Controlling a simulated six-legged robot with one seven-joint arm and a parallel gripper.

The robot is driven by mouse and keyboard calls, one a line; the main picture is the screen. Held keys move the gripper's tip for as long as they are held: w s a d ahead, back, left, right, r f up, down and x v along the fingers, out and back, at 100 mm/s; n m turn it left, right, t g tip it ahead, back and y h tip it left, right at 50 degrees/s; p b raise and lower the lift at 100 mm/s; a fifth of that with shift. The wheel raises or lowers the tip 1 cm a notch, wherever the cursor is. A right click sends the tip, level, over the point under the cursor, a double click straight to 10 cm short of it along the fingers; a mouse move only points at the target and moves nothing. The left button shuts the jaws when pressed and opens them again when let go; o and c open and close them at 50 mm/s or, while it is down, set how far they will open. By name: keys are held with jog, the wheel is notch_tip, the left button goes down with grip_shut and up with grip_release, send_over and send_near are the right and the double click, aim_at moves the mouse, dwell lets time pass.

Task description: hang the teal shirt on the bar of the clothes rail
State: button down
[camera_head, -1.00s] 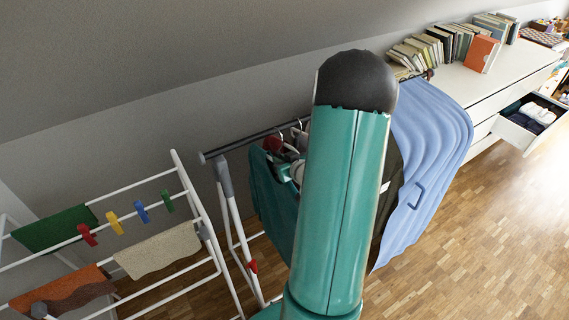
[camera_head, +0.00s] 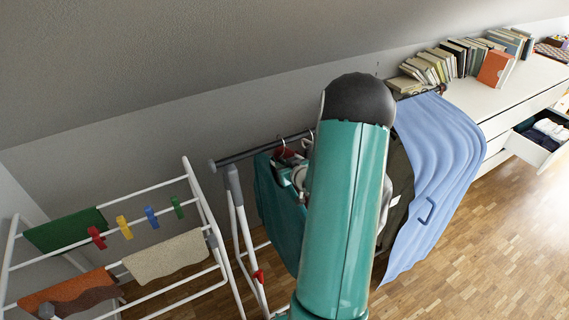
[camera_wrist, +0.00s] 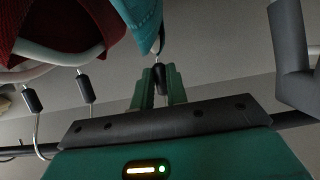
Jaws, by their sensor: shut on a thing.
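The teal shirt (camera_head: 277,207) hangs just under the bar (camera_head: 262,148) of the clothes rail, near its left end, partly hidden by my arm. In the wrist view a corner of the teal shirt (camera_wrist: 143,18) shows at the top. My gripper (camera_wrist: 158,85) is shut on the dark neck piece of a hanger (camera_wrist: 158,73) right below that corner. The bar (camera_wrist: 292,121) runs behind my gripper's body. The top of the held hanger's hook is hidden, so I cannot tell whether it is over the bar.
A red garment (camera_wrist: 65,22) and two other hanger hooks are left of my gripper. A blue garment (camera_head: 436,165) hangs at the rail's right. A white drying rack (camera_head: 203,213) stands left. A dresser with books (camera_head: 440,63) and an open drawer (camera_head: 535,145) is right.

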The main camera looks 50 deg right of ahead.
jog(key=shift+f, duration=0.35)
jog(key=c, duration=1.3)
grip_release()
jog(key=v, duration=1.3)
jog(key=shift+s+a+r, duration=0.1)
jog(key=shift+s+r, duration=0.05)
jog(key=shift+s, duration=0.2)
